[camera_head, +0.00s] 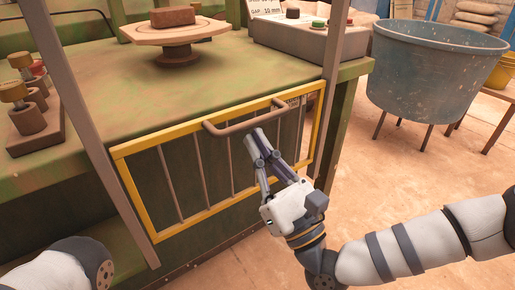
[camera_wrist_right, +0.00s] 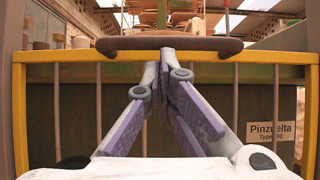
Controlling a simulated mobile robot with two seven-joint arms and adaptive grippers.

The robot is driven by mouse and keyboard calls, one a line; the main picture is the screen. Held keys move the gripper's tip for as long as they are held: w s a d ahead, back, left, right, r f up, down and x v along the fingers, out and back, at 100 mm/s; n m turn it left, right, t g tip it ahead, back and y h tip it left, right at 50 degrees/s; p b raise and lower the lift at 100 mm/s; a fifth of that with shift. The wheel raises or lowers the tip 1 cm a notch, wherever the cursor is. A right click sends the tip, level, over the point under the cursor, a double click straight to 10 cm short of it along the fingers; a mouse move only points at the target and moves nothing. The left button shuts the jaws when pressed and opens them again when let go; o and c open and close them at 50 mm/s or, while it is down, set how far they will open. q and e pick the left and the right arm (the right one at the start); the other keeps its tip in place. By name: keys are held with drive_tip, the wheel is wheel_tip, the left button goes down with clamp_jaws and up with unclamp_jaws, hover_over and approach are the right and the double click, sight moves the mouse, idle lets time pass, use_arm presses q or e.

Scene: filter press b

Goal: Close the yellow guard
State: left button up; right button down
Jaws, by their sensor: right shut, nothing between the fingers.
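The yellow guard (camera_head: 135,198) is a yellow frame with grey vertical bars, upright across the front of the green press table, low between two grey posts. A brown bar handle (camera_head: 245,117) sits on its top rail. My right gripper (camera_head: 257,134) is shut and empty, its fingertips just below the handle in front of the bars. In the right wrist view the fingertips (camera_wrist_right: 166,54) meet close under the handle (camera_wrist_right: 168,44), against the top rail; I cannot tell whether they touch. My left arm shows at lower left; its gripper is out of view.
The green table (camera_head: 215,80) carries a brown block (camera_head: 173,16) on a round stand. A control box (camera_head: 300,38) with buttons stands at the back right, and brown knobbed pieces (camera_head: 28,105) at left. A blue-grey tub (camera_head: 425,75) stands right.

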use_arm(q)
drive_tip(key=w+r+t+p, duration=0.1)
drive_tip(key=w+r+p, duration=0.3)
drive_tip(key=r+p, duration=0.5)
drive_tip(key=shift+t+p, duration=0.3)
drive_tip(key=shift+p, duration=0.4)
use_arm(e)
wheel_tip(320, 180, up, 25)
use_arm(q)
drive_tip(key=shift+f, duration=0.1)
use_arm(e)
drive_tip(key=shift+f, duration=0.15)
